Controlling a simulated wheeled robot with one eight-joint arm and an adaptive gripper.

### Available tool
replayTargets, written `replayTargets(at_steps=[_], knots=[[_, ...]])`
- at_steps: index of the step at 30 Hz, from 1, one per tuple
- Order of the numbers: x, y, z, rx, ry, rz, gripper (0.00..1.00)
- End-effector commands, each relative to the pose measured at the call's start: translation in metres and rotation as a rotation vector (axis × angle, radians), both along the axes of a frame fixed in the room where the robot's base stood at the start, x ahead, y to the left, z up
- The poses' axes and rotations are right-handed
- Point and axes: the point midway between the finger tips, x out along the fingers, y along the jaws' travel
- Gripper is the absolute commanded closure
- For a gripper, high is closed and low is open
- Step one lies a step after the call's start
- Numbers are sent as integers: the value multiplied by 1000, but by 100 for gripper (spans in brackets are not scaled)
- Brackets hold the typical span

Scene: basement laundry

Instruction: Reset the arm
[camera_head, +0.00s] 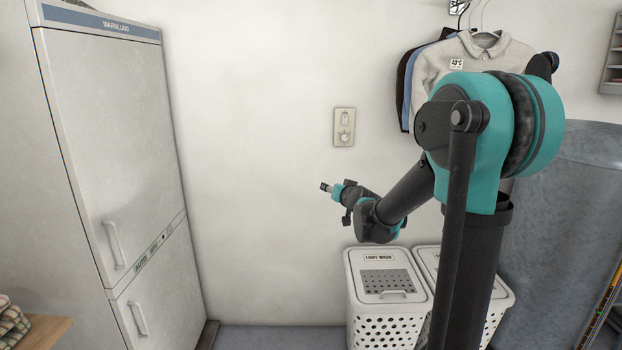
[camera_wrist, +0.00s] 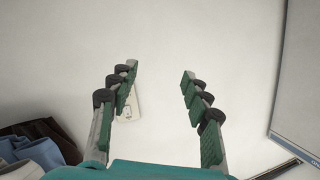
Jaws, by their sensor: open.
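My gripper (camera_head: 327,187) is at the end of my teal and black arm, which reaches out toward the white wall. In the wrist view my gripper (camera_wrist: 158,76) shows two green-padded fingers standing wide apart. Nothing is between them but bare wall behind. In the head view the gripper is small and sits left of and above the white laundry hamper, below the wall switch.
A white fridge-like cabinet (camera_head: 105,140) stands at left. Two perforated hampers, one labelled light wash (camera_head: 388,300), stand below my arm. A wall switch (camera_head: 344,127) is above the gripper. Shirts (camera_head: 470,60) hang at upper right. A grey tank (camera_head: 565,230) stands at right.

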Motion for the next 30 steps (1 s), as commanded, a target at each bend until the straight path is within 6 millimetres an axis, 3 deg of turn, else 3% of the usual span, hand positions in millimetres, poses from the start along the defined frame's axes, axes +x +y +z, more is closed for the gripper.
replayTargets(at_steps=[1,12,18,21,24,30], knots=[[-29,-5,-16,-35,62,22,52],[-240,-60,-151,-265,573,68,52],[-336,-94,-202,-348,796,27,52],[-365,-104,-216,-371,865,8,52],[-381,-110,-223,-382,902,-3,52],[-386,-112,-225,-387,915,-7,52]])
